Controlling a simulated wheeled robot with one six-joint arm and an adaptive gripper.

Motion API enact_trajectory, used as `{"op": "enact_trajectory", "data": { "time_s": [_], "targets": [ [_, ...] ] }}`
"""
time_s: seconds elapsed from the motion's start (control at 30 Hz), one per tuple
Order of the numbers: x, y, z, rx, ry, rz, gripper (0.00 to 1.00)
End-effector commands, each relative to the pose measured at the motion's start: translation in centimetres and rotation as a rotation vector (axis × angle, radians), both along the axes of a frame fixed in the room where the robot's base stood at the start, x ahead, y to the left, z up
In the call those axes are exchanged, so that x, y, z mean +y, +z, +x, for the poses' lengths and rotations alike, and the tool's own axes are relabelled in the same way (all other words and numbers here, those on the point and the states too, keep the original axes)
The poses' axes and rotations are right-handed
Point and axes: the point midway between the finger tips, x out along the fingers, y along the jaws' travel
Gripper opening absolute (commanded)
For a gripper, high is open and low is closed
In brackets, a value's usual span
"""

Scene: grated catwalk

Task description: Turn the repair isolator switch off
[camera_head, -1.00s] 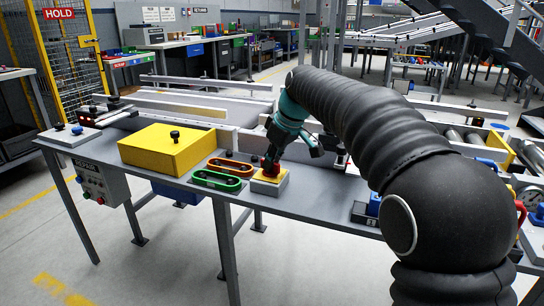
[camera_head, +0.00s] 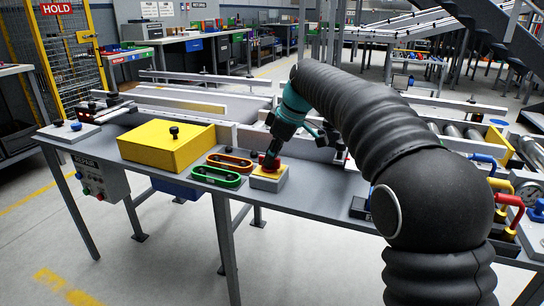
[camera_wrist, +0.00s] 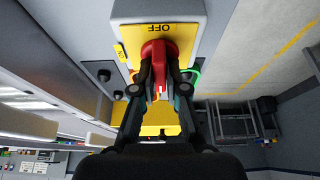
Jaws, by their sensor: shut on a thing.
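The isolator switch is a grey box (camera_head: 264,184) with a yellow top plate and a red handle (camera_head: 277,161), near the front edge of the grey bench. In the wrist view, the red handle (camera_wrist: 153,50) stands between my fingers on the yellow plate (camera_wrist: 178,38). OFF is printed beyond the handle and ON at its left. The handle lies roughly in line with the OFF lettering. My gripper (camera_head: 270,162) is shut on the handle from above; it also shows in the wrist view (camera_wrist: 163,84). The fingers hide part of the handle.
Green (camera_head: 216,177) and orange (camera_head: 231,161) oblong fixtures sit just left of the switch. A yellow box with a black knob (camera_head: 165,148) is further left. A grey control box (camera_head: 100,178) hangs under the bench. Blue, yellow and red handles and a gauge are at the right.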

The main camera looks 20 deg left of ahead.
Motion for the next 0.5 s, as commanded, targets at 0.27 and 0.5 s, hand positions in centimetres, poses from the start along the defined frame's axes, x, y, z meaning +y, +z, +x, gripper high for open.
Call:
{"op": "enact_trajectory", "data": {
  "time_s": [0.27,0.5],
  "targets": [
    [0.01,0.07,0.03,-0.002,-0.001,0.002,0.38],
    [-0.15,0.27,0.06,-0.002,-0.002,0.001,0.38]
  ]
}}
